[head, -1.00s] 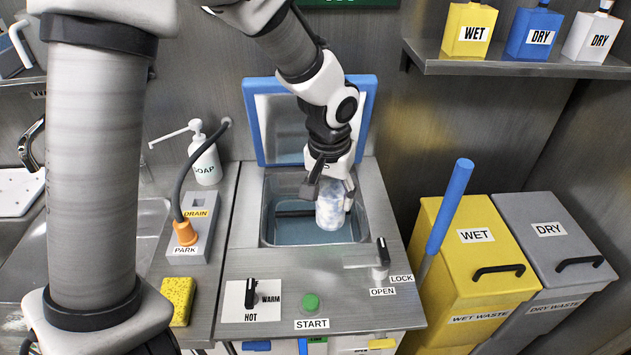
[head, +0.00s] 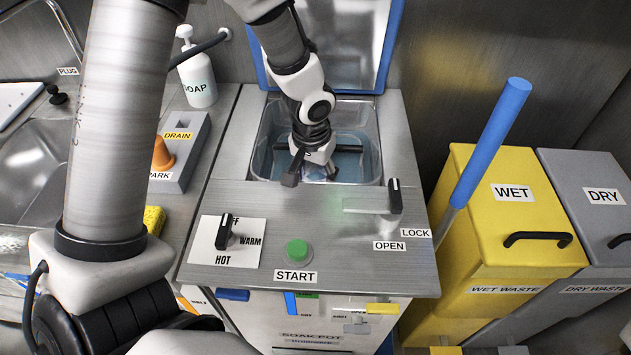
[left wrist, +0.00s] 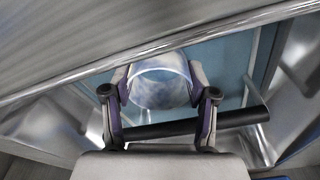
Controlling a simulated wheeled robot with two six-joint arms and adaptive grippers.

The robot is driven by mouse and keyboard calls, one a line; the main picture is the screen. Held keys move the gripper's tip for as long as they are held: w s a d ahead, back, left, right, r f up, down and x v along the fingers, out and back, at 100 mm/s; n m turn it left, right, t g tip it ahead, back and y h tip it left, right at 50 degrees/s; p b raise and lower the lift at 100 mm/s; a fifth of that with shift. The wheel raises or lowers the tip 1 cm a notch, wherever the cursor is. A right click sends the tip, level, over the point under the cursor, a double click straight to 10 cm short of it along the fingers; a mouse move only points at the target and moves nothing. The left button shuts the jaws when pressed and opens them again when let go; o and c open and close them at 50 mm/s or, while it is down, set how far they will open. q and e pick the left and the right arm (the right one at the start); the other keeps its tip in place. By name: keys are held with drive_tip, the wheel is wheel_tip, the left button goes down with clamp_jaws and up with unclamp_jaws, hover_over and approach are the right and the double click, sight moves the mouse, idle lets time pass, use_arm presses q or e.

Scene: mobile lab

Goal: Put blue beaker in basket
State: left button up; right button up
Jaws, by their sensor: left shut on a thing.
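My left gripper (head: 310,180) points down inside the open metal basin of the soak pot. It is shut on a clear beaker with a pale blue-white tint (left wrist: 160,85), which shows between both fingers in the left wrist view. In the head view the gripper hides most of the beaker. A basket is hard to make out; a dark bar (head: 347,148) crosses the basin and may be its handle. The same bar passes behind the fingers in the left wrist view (left wrist: 240,119). I cannot tell whether the beaker touches the bottom.
The basin (head: 262,150) has its blue-edged lid (head: 352,45) raised behind it. A lock lever (head: 395,197), green start button (head: 297,250) and temperature knob (head: 224,232) stand in front. A blue-handled rod (head: 490,140) and yellow wet-waste bin (head: 475,230) are at right.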

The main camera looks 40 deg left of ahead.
use_arm(q)
drive_tip(key=shift+w+f, duration=0.1)
drive_tip(key=shift+f, duration=0.65)
drive_tip(key=shift+w, duration=0.1)
use_arm(e)
drive_tip(key=shift+w+f, duration=0.1)
drive_tip(key=shift+f, duration=0.25)
use_arm(q)
drive_tip(key=shift+f, duration=0.1)
drive_tip(key=shift+f+b, duration=0.45)
drive_tip(key=shift+b, duration=0.25)
use_arm(e)
drive_tip(key=shift+f, duration=0.7)
use_arm(q)
drive_tip(key=o, duration=1.1)
drive_tip(key=shift+s, duration=0.2)
